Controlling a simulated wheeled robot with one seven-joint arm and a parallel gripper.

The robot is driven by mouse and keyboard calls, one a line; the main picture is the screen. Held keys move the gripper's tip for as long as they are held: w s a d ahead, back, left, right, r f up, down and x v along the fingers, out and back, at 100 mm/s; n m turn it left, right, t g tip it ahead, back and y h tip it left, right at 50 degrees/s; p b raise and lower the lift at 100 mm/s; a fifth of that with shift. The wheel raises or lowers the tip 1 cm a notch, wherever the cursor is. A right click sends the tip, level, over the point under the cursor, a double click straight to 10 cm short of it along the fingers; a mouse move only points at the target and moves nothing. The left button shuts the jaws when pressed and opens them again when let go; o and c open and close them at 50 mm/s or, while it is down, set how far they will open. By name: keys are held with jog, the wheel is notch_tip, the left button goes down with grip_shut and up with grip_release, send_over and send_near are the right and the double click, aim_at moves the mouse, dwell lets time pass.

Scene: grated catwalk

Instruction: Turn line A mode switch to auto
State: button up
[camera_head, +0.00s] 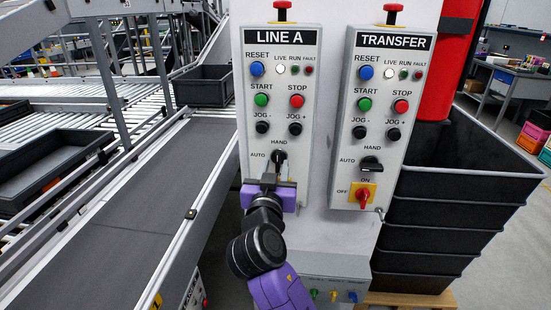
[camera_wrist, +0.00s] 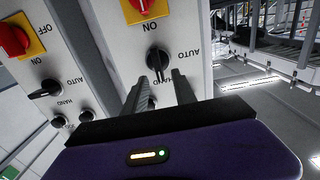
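The LINE A panel (camera_head: 243,110) stands upright in the middle of the head view. Its mode switch (camera_head: 279,156) is a black knob with HAND printed above and AUTO to its left. In the wrist view, where the panel appears upside down, the knob (camera_wrist: 158,60) points toward HAND. My gripper (camera_head: 280,173) is at the lower part of the LINE A panel, just below the knob. In the wrist view its two fingers (camera_wrist: 163,76) are apart, one on each side of the knob's pointer end. I cannot tell whether they touch it.
The TRANSFER panel (camera_head: 406,100) stands close at the right with a similar black switch (camera_head: 371,164). LINE A's red-and-yellow on/off switch (camera_wrist: 140,9) shows beside the mode switch. A conveyor (camera_head: 110,210) lies at left, stacked black crates (camera_head: 450,190) at right.

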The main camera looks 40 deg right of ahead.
aim_at(278, 159)
jog(key=shift+x, duration=1.95)
jog(key=shift+s, duration=0.1)
grip_shut()
